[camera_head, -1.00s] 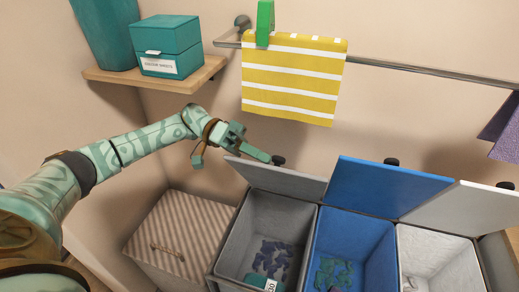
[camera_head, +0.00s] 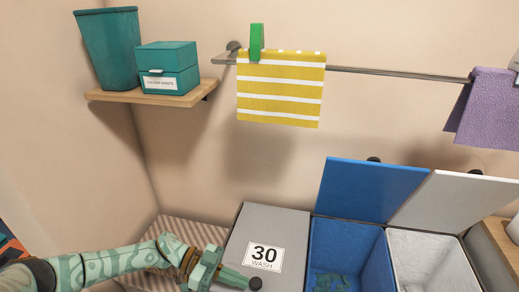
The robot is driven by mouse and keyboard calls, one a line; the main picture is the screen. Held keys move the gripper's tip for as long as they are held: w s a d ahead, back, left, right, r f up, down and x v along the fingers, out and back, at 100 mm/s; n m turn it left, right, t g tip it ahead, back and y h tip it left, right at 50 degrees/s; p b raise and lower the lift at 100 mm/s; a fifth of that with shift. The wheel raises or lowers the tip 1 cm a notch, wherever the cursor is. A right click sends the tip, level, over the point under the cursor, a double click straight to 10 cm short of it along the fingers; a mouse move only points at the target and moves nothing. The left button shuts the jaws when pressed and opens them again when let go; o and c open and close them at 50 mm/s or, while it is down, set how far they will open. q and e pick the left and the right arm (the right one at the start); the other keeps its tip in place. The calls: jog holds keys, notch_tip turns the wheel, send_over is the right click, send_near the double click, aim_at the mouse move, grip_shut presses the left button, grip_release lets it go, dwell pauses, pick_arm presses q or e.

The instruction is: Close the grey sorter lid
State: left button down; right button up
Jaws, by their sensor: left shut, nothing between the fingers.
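The grey sorter lid (camera_head: 272,232) lies down flat over the grey bin, with a white label reading "30 WASH" facing up. The grey bin's inside is hidden under it. My left gripper (camera_head: 238,280) is shut and empty at the lid's front left part, with its fingers over or against the lid near the dark round knob; I cannot tell whether they touch. My right gripper is not in view.
The blue lid (camera_head: 368,190) and the white lid (camera_head: 455,202) stand open behind their bins. A striped box (camera_head: 190,232) is left of the sorter. A rail (camera_head: 400,73) with a yellow striped cloth (camera_head: 280,90) and a purple cloth (camera_head: 488,110) runs above.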

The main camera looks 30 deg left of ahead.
pick_arm(q)
jog(key=f, duration=0.1)
jog(key=f+b, duration=0.1)
jog(key=f, duration=0.1)
jog(key=f+b, duration=0.1)
jog(key=f, duration=0.1)
jog(key=shift+s+f, duration=0.1)
jog(key=shift+s, duration=0.2)
jog(key=shift+s+f, duration=0.1)
jog(key=shift+f, duration=0.05)
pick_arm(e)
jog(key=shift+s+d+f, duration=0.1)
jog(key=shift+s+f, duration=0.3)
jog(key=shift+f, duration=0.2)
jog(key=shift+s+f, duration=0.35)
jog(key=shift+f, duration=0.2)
